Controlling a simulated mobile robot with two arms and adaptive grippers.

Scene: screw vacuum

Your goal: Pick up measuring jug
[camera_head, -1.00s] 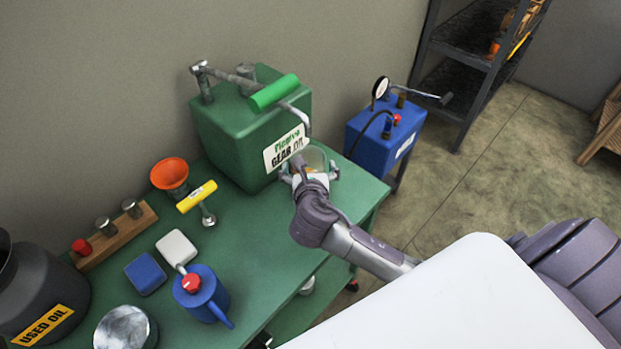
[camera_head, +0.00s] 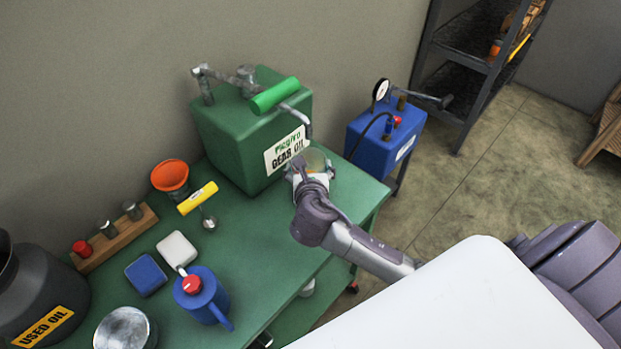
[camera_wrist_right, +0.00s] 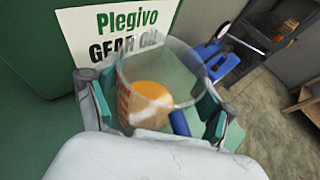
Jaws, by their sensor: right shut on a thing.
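The clear measuring jug (camera_wrist_right: 165,75) stands between the fingers of my right gripper in the right wrist view, with something orange showing in or through it. In the head view the jug (camera_head: 316,158) shows only in part behind my right gripper (camera_head: 312,172), at the right end of the green bench. The right gripper (camera_wrist_right: 158,112) is shut on the jug, one finger at each side of its wall. The jug is in front of the green gear oil tank, under its spout. Its base is hidden. My left gripper is not in view.
The green gear oil tank (camera_head: 235,135) with its pump handle (camera_head: 275,93) stands right behind the jug. A blue tank with a gauge (camera_head: 385,140) is to the right. An orange funnel (camera_head: 171,176), a yellow-handled tool (camera_head: 198,197) and a blue oil can (camera_head: 203,297) are on the green bench (camera_head: 262,235).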

